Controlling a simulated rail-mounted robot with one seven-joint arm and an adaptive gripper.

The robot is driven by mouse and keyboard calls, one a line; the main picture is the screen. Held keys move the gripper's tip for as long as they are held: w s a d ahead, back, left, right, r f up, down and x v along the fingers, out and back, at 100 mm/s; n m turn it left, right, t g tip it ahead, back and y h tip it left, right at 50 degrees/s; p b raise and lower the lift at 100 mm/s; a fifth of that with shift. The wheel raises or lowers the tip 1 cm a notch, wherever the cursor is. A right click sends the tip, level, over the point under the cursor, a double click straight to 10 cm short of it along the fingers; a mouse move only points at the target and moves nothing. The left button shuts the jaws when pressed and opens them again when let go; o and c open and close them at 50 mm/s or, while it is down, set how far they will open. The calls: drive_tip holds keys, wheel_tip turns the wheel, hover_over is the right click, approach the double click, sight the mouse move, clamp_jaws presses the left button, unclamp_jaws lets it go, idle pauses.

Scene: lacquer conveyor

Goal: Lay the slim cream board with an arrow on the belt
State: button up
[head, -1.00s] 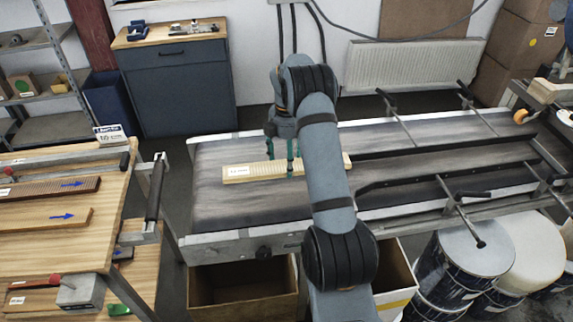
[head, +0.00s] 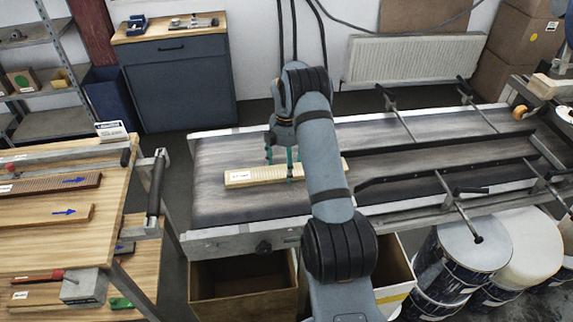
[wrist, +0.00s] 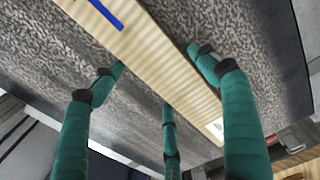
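The slim cream board (head: 262,175) lies flat on the dark belt (head: 220,205), near its left end, with a white label at its left end. In the wrist view the ribbed cream board (wrist: 150,60) shows part of a blue arrow, which my arm hides in the head view. My gripper (head: 279,169) is just above the board. Its green fingers are spread on both sides of the board in the wrist view (wrist: 157,68), with gaps to it. The gripper is open and holds nothing. My arm covers the board's right part in the head view.
A wooden table (head: 40,235) at left bears a dark brown board (head: 40,187) and a tan board (head: 40,216), both with blue arrows. Dark guide rails (head: 440,180) run along the belt's right part. Cardboard boxes (head: 235,300) and drums (head: 465,260) stand below the conveyor.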

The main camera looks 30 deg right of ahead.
drive_tip(key=shift+o, duration=0.9)
drive_tip(key=shift+r, duration=0.1)
drive_tip(key=shift+r, duration=0.25)
wheel_tip(320, 180, up, 12)
drive_tip(key=shift+f, duration=0.15)
wheel_tip(320, 180, down, 12)
drive_tip(key=shift+w+r, duration=0.1)
drive_tip(key=shift+r, duration=0.1)
drive_tip(key=shift+r+b, duration=0.35)
drive_tip(key=shift+r, duration=0.85)
